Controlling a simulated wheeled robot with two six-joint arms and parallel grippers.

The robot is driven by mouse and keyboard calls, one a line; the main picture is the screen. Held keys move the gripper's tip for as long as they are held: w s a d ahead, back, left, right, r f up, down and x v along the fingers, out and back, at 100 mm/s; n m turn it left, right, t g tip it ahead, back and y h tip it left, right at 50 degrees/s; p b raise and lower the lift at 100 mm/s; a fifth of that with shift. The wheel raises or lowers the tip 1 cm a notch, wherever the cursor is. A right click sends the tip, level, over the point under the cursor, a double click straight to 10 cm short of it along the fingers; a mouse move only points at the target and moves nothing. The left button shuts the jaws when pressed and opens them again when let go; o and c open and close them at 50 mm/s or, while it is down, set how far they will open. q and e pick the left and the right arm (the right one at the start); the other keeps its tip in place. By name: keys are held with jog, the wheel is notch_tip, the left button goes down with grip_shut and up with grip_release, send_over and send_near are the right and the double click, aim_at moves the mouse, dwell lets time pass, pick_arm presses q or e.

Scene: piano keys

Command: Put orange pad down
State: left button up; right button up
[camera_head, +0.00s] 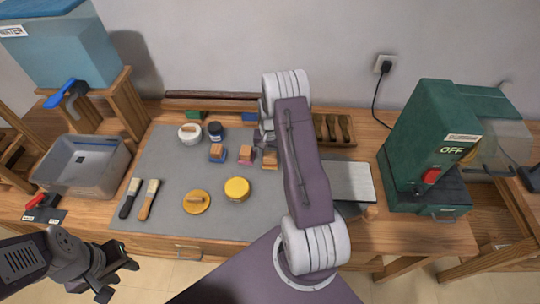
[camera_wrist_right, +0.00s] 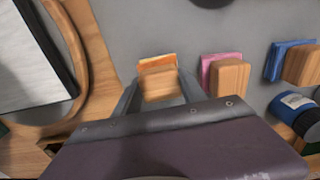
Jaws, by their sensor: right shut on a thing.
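The orange pad (camera_head: 269,158) has a wooden block handle and is at the right end of a row of pads on the grey mat (camera_head: 165,170). In the right wrist view the orange pad (camera_wrist_right: 156,60) shows between the fingers of my right gripper (camera_wrist_right: 160,86), which is shut on its wooden handle. I cannot tell whether the pad touches the mat. A pink pad (camera_head: 246,155) and a blue pad (camera_head: 217,153) stand to its left. My left gripper (camera_head: 118,276) is open and empty, low at the left, off the table's front edge.
A yellow-lidded jar (camera_head: 237,189), a round yellow pad (camera_head: 196,202) and two brushes (camera_head: 148,199) are on the mat. A white-lidded jar (camera_head: 190,133) and dark jar (camera_head: 215,131) stand behind. A grey bin (camera_head: 88,167) is left, a green machine (camera_head: 430,150) right.

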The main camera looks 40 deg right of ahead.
aim_at(270, 155)
jog(key=o, duration=1.2)
jog(key=shift+f, duration=0.1)
notch_tip(270, 155, up, 12)
jog(key=s+a+n, duration=0.2)
jog(key=s+a, duration=0.3)
jog(key=a, duration=0.1)
jog(key=s+a+r+n+t, duration=0.1)
jog(key=s+a+n, duration=0.2)
jog(key=s+a, duration=0.2)
jog(key=s+a+r+n, duration=0.1)
jog(key=s+a+n, duration=0.1)
jog(key=s+a, duration=0.3)
jog(key=shift+s+a+r+n+b, duration=0.1)
jog(key=shift+s+a+n+b, duration=0.1)
jog(key=shift+a, duration=0.65)
jog(key=shift+s+a+r+n+b, duration=0.1)
jog(key=shift+a+n+b, duration=0.1)
jog(key=shift+a, duration=0.6)
jog(key=shift+a, duration=0.1)
